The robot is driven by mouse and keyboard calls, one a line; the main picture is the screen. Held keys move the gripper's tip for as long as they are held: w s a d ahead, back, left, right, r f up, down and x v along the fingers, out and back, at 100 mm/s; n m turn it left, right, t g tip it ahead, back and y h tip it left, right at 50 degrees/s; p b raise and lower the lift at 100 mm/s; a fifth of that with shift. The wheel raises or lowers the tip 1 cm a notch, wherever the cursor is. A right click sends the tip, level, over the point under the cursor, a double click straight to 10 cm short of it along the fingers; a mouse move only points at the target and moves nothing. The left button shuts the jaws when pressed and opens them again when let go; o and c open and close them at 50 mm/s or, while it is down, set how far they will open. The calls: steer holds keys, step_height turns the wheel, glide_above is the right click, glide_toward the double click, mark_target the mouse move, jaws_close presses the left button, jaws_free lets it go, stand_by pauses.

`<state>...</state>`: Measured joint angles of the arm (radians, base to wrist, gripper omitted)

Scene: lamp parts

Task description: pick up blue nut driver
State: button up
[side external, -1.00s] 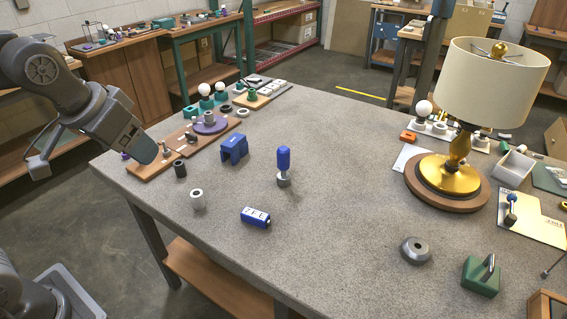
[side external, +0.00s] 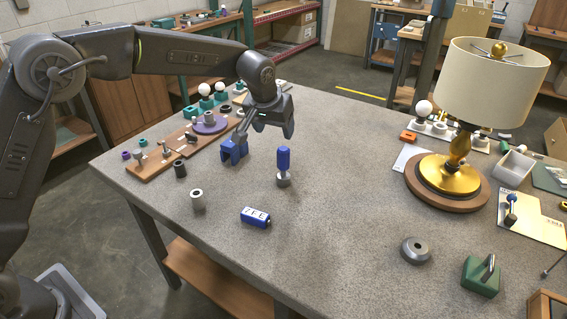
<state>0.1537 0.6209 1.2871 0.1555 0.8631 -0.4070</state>
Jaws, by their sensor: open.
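The blue nut driver (side external: 284,160) stands upright on the grey tabletop, its blue handle up and its lower end in a small grey round base (side external: 283,180). My gripper (side external: 264,131) is open and empty. In the picture it is above and to the left of the nut driver, apart from it, with its fingers pointing down. Its far side is hidden.
A blue bracket-like block (side external: 232,151) stands just below my gripper in the picture. A lamp (side external: 459,165) stands at right. The table centre is clear.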

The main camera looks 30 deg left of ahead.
mark_target(282, 150)
steer(key=x, duration=0.7)
steer(key=shift+f, duration=0.35)
steer(key=shift+x, duration=2.6)
steer(key=shift+w+d, duration=0.1)
steer(key=shift+w, duration=0.05)
steer(key=shift+c, duration=0.4)
steer(key=shift+r, duration=0.1)
steer(key=c, duration=1)
